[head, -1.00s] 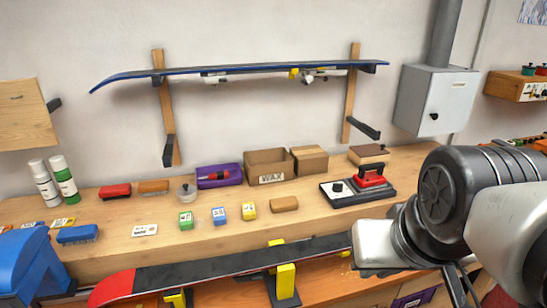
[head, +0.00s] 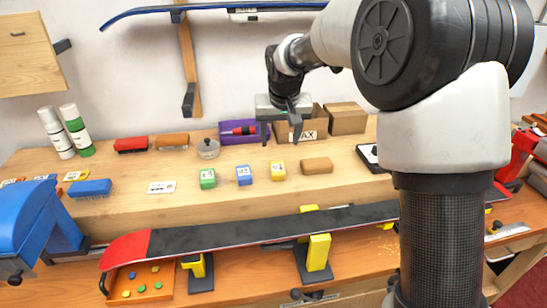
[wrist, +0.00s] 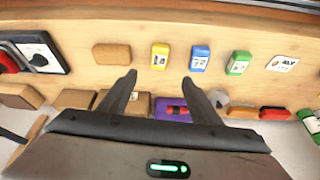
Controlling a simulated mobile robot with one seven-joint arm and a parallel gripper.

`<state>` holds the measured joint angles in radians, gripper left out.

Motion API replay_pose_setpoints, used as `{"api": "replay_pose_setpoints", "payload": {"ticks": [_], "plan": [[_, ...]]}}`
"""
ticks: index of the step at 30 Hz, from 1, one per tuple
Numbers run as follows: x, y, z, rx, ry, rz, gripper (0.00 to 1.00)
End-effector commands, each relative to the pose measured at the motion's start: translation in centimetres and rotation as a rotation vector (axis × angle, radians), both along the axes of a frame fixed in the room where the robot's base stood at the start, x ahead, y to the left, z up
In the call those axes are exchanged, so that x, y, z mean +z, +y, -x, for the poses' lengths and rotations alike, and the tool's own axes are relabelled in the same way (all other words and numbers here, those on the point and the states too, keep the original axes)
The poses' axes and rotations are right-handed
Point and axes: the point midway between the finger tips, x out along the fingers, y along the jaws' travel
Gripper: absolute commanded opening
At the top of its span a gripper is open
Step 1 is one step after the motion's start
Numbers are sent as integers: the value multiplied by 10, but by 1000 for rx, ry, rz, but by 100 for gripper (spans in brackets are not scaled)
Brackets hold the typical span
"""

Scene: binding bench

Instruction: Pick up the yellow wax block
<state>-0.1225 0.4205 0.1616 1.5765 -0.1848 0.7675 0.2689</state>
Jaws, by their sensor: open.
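The yellow wax block (head: 278,171) stands on the wooden bench shelf, between a blue block (head: 244,175) on its left and a tan cork-like block (head: 317,166) on its right. My gripper (head: 281,138) is above the back of the shelf, in front of the cardboard WAX box, higher than the yellow block and apart from it. In the wrist view, the yellow block (wrist: 160,57) lies beyond the fingertips, roughly between their lines. My gripper (wrist: 160,80) is open and empty there, its two dark fingers spread.
A green block (head: 207,178) stands left of the blue one. A purple box (head: 232,139), the WAX box (head: 309,130) and a round tin (head: 208,149) stand behind. A ski (head: 250,233) lies along the front. The shelf before the blocks is mostly clear.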

Motion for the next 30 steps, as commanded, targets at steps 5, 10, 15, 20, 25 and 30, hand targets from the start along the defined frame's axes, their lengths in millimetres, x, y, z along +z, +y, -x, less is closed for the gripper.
{"api": "replay_pose_setpoints", "payload": {"ticks": [5, 10, 15, 20, 25, 30], "plan": [[-27, 2, -11, -1, 5, -1, 58], [-62, 3, -25, 0, 5, 0, 58], [-93, 5, -38, 0, 3, -1, 58], [-109, 5, -46, -1, 2, -1, 58], [-119, 5, -50, -1, 2, -1, 58], [-142, 5, -62, 0, 4, -1, 58]]}}
